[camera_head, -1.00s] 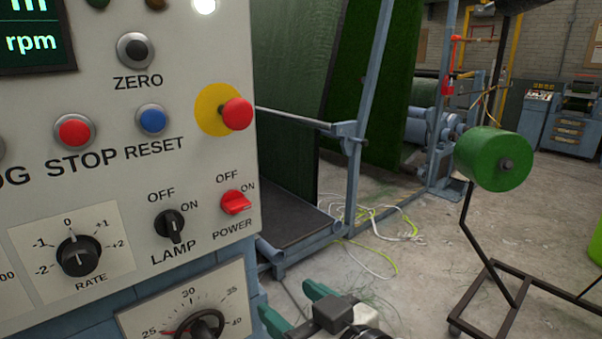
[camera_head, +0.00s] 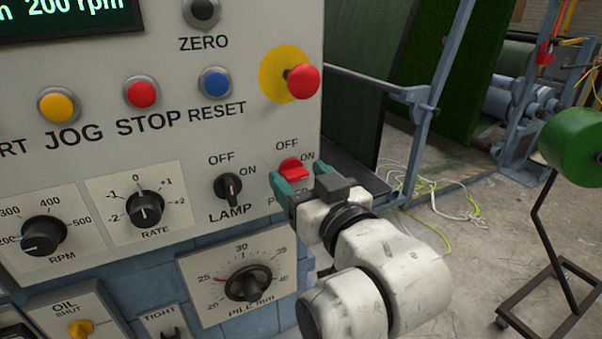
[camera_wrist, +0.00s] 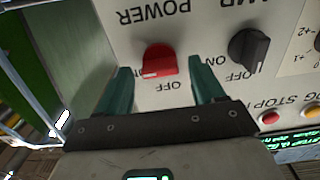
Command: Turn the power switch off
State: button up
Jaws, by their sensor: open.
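The red power switch (camera_head: 292,169) is on the lower right of the pale control panel, with OFF printed above it and ON at its upper right. In the wrist view the switch (camera_wrist: 158,58) appears upside down, with a short white mark on its edge. I cannot tell its setting surely. My gripper (camera_head: 297,174) is open in front of the switch. Its teal fingers stand on either side of the switch in the wrist view (camera_wrist: 160,72), with visible gaps. Contact is not visible. The gripper partly hides the POWER label in the head view.
The black lamp knob (camera_head: 229,188) is just left of the power switch. The red emergency button (camera_head: 303,81) projects above it. The pile dial (camera_head: 247,284) is below. Blue and red buttons sit at the upper left. A green roll (camera_head: 575,145) stands right on a frame.

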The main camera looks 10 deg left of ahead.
jog(key=shift+w+a, duration=0.2)
jog(key=shift+w, duration=0.05)
jog(key=shift+c, duration=0.4)
jog(key=c, duration=1)
